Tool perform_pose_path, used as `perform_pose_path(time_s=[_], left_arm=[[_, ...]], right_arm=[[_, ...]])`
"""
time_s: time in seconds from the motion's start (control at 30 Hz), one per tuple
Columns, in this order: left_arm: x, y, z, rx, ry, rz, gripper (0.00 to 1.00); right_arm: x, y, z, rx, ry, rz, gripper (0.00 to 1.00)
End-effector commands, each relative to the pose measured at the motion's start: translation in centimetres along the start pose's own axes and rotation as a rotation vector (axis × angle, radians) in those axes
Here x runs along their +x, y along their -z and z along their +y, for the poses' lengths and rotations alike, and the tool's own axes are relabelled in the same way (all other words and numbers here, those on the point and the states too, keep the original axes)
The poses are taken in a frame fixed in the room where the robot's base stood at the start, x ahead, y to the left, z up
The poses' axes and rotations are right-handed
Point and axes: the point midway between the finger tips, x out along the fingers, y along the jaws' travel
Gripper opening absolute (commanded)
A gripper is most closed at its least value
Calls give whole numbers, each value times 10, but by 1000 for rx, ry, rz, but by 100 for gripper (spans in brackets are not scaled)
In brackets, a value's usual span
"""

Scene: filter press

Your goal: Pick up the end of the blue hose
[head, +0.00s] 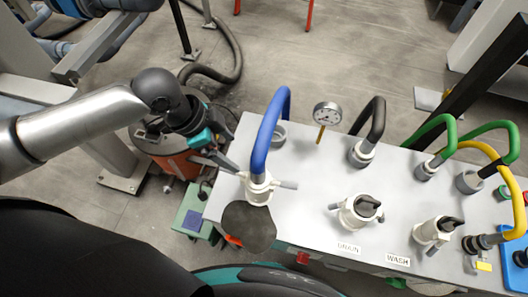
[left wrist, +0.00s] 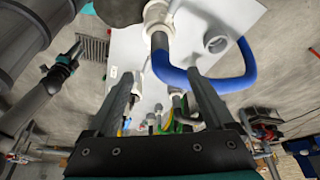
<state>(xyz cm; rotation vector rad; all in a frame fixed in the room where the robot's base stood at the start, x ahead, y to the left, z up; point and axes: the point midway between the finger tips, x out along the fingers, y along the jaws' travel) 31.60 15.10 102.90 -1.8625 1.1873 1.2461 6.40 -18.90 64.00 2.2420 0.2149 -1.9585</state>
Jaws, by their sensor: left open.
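The blue hose (head: 268,128) arches over the left part of the white panel. A grey cuff on one end goes into a white coupling (head: 258,190) with side levers. Its other end comes down near an open grey round port (head: 278,134); whether they touch is hidden. The left wrist view also shows the blue hose (left wrist: 240,80) and the port (left wrist: 215,41). My left gripper (head: 232,161) is open and empty beside the coupling, its fingers pointing toward the hose. In the left wrist view the hose crosses beyond the fingertips (left wrist: 160,74). My right gripper (left wrist: 72,52) is small there.
A pressure gauge (head: 327,115), a black hose (head: 376,122), green hoses (head: 436,128) and a yellow hose (head: 510,178) stand to the right. A dark round thing (head: 248,227) lies at the panel's near left corner. An orange drum (head: 172,160) stands on the floor below my left arm.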

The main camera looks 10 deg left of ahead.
Motion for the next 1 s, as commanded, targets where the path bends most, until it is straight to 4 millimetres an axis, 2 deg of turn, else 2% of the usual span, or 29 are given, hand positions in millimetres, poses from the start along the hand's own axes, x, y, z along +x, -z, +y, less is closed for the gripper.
perform_pose_path(time_s=[0.17, 0.4, 0.6, 0.83, 1.0], left_arm=[[15, 0, 0, -1, -3, 1, 87], [66, 0, 0, -2, -2, 1, 87], [95, 0, 0, -1, -1, 1, 87], [111, 0, 1, -1, -1, 0, 87], [137, 0, 3, -2, -1, 0, 87]], right_arm=[[1, -17, -2, 0, 3, -26, 36], [7, -42, -7, 0, 9, -66, 36], [11, -38, -6, -2, 8, -59, 36], [13, -28, -6, -3, 7, -40, 36], [17, -28, -6, -4, 7, -40, 36]])
